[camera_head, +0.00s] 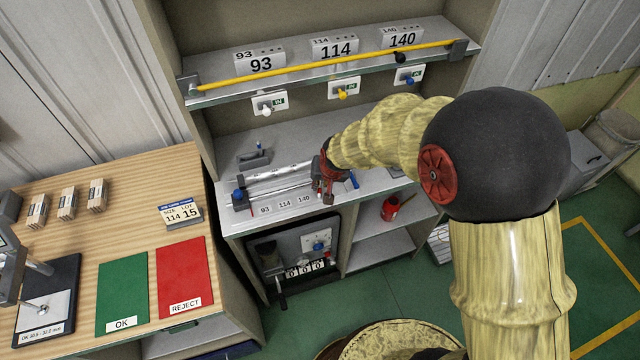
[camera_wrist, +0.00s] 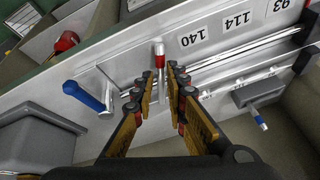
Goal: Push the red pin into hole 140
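The red pin (camera_wrist: 160,61), a short red band with a pale metal end, shows in the wrist view just beyond my fingertips, beside the 140 label (camera_wrist: 192,37). My gripper (camera_wrist: 156,85) is open, with its two fingers on either side of the line to the pin and a visible gap between them. I cannot tell whether the pin sits in a hole; hole 140 itself is not clearly seen. In the head view my gripper (camera_head: 328,182) is at the right end of the metal bench fixture, just right of the 140 label (camera_head: 303,198), and hides the pin.
A blue-handled lever (camera_wrist: 86,96) is close left of my fingers in the wrist view. Metal rods (camera_head: 280,172) run along the fixture. A shelf with a yellow bar (camera_head: 330,66) is above. A red bottle (camera_head: 390,208) stands on the lower shelf.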

